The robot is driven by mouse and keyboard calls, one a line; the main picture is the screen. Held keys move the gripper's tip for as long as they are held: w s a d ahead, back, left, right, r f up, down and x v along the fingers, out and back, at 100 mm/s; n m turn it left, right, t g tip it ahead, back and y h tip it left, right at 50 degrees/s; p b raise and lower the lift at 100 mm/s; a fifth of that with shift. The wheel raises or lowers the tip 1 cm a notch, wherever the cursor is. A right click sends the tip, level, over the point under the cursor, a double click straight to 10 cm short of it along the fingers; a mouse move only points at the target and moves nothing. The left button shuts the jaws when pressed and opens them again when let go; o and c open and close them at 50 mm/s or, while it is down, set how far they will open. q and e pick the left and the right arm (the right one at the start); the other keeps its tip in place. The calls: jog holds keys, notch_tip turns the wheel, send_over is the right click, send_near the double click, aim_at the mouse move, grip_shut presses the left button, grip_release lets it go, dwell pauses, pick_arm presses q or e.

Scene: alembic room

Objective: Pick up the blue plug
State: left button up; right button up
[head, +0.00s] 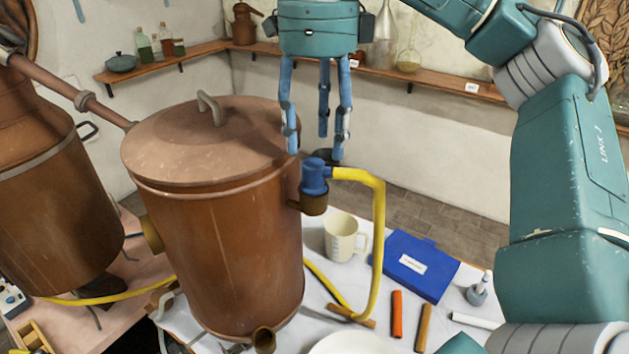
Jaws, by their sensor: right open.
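The blue plug (315,176) is a small blue cylinder in the top of a short copper spout (313,204) on the right side of the large copper vessel (222,245). A yellow hose (377,225) runs from beside the plug and bends down to the table. My right gripper (318,148) hangs from above with three blue fingers spread open and pointing down. Its fingertips are just above and around the plug's top in the picture; I cannot tell whether any touches it. Nothing shows between the fingers. My left gripper is not in view.
The vessel's lid handle (209,108) rises left of my right gripper. A wooden shelf (433,82) with glassware runs along the wall behind.

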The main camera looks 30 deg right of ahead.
aim_at(318, 163)
jog(key=shift+s+f, duration=0.1)
jog(key=shift+f, duration=0.6)
jog(key=f, duration=0.4)
jog(key=shift+w+d+f+p, duration=0.1)
jog(key=shift+w+d+p, duration=0.1)
jog(key=shift+w+p, duration=0.15)
jog(key=shift+s+f, duration=0.1)
jog(key=shift+f, duration=0.15)
jog(key=shift+a, duration=0.1)
jog(key=shift+c, duration=0.5)
jog(key=shift+f, duration=0.1)
jog(key=c, duration=0.9)
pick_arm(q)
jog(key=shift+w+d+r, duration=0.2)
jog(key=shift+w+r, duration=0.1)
pick_arm(e)
jog(key=shift+c, duration=1)
